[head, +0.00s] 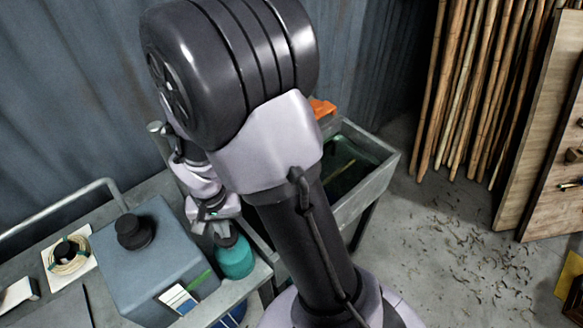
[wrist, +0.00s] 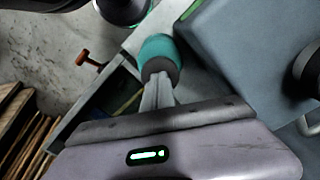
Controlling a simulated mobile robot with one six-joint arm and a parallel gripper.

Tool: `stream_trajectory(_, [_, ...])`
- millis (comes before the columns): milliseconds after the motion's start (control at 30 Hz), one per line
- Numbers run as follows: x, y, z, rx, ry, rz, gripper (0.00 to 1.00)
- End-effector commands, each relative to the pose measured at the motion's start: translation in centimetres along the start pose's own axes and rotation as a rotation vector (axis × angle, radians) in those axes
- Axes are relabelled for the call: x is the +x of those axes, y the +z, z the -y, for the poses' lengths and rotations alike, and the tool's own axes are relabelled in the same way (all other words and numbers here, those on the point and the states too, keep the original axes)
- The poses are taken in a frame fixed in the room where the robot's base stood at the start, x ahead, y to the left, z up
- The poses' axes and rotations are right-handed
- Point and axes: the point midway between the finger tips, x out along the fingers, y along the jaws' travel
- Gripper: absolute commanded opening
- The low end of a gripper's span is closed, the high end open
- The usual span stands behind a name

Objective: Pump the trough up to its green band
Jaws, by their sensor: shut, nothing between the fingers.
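The grey trough (head: 384,172) stands behind my arm, with dark liquid visible inside. A thin yellow-green line (head: 342,169) shows within it; I cannot tell whether it is the band. A teal rounded body with a dark top (head: 235,260), possibly the pump, stands at the bench edge; it also shows in the wrist view (wrist: 158,49). My gripper (head: 222,232) is shut and empty, its fingertips (wrist: 158,82) at that dark top. I cannot tell whether they touch it. My arm hides much of the trough.
A grey-blue tank (head: 160,265) with a black cap (head: 135,232) stands close left of the teal body. A coil (head: 68,255) lies farther left. An orange part (head: 322,107) sits by the trough.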

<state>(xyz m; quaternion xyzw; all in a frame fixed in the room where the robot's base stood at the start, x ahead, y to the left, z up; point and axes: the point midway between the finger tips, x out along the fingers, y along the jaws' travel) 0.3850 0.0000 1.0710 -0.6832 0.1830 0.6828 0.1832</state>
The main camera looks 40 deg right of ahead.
Motion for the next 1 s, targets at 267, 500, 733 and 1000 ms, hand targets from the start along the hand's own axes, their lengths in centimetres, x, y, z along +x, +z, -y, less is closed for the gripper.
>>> stream_trajectory(267, [2.3,0.0,0.0,0.0,0.0,0.001,0.0])
stream_trajectory(500, [4.0,0.0,0.0,0.0,0.0,0.001,0.0])
stream_trajectory(733, [1.9,0.0,0.0,0.0,0.0,0.001,0.0])
stream_trajectory(1000, [-2.7,0.0,0.0,-0.001,0.0,0.0,0.0])
